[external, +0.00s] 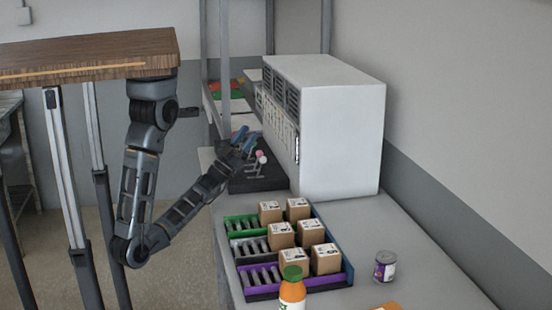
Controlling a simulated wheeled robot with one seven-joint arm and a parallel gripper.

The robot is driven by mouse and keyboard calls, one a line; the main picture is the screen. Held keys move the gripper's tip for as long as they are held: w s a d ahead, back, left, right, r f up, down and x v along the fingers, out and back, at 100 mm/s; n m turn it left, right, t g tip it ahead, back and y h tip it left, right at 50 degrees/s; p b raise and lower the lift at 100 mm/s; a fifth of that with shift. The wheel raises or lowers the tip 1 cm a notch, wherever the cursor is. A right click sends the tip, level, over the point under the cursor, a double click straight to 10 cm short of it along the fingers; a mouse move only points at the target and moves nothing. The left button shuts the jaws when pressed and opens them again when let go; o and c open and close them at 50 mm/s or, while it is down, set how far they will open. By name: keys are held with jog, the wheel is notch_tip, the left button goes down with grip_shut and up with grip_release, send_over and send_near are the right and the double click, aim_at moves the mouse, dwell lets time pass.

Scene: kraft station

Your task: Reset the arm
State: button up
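My arm hangs from under the wooden tabletop at the upper left, bends at a low elbow and reaches up to the right. My gripper (243,138), with blue fingers, is at the end of it. It is over the dark tray or mat (262,180) in front of the white cabinet (345,125). The fingers look spread apart, with no object clearly between them. Small white and pink items (260,158) lie beside or just behind the gripper. I cannot tell if the fingers touch them.
A grey counter (400,235) runs along the wall. Green, grey and purple racks (262,292) hold several cardboard boxes (281,236). Metal posts (224,60) rise behind my gripper.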

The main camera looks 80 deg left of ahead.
jog(key=s+d+f+g+h+p, duration=0.3)
jog(key=s+d+g+h+p, duration=0.1)
jog(key=s+d, duration=0.3)
jog(key=s+d+f+g+h+p, duration=0.3)
jog(key=s+d+g+p, duration=0.3)
jog(key=s, duration=0.4)
jog(key=shift+d+n+g+h+p, duration=0.3)
jog(key=shift+d+g+h+p, duration=0.15)
jog(key=shift+d+h, duration=0.55)
jog(key=shift+d, duration=0.1)
jog(key=shift+c, duration=0.3)
